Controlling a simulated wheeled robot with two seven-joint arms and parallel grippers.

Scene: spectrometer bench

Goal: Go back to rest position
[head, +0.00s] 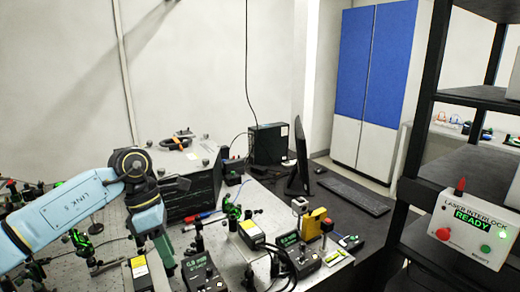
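My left arm (60,212) comes in from the left and bends down at a dark joint. Its far end, with my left gripper (165,254), hangs low over the optical bench (110,262) among small devices. The fingers are not clear enough to show whether they are open or shut, and I see nothing clearly held. My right gripper is not in view. The laser interlock box (470,225) at the right reads READY in green, with a red button and a green light.
Optical mounts (232,209) and controllers with green displays (203,272) crowd the bench near my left gripper. A yellow device (313,225) stands further right. A monitor (299,160) and keyboard (352,196) are behind. A black shelf frame (420,110) bounds the right side.

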